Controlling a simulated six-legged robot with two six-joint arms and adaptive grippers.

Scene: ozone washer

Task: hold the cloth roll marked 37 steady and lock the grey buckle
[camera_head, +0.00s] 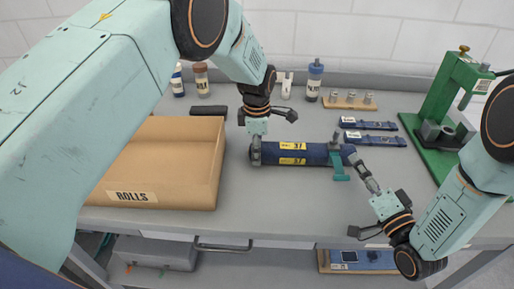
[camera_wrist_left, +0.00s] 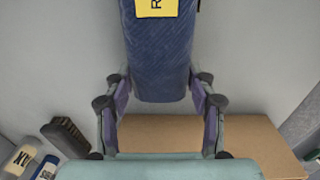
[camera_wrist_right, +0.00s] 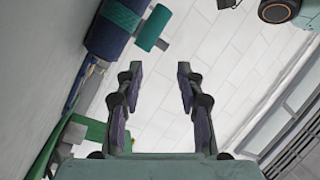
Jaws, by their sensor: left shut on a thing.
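The dark blue cloth roll (camera_head: 312,153) with yellow labels marked 37 lies crosswise on the grey table. My left gripper (camera_head: 256,152) is shut on its left end; the roll (camera_wrist_left: 160,55) also shows between the fingers in the left wrist view. A teal strap (camera_head: 339,166) goes round the roll near its right end. A small grey part, apparently the buckle (camera_head: 336,144), sits by the strap. My right gripper (camera_head: 362,171) is beside the roll's right end. In the right wrist view its fingers (camera_wrist_right: 157,73) are apart and empty, with the roll (camera_wrist_right: 108,32) at upper left.
Behind are bottles (camera_head: 314,82), a dark brush (camera_head: 209,112) and a wooden block with metal pieces (camera_head: 349,101). Flat blue rolls (camera_head: 374,140) and a green press (camera_head: 448,100) are at right. The table's front is clear.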

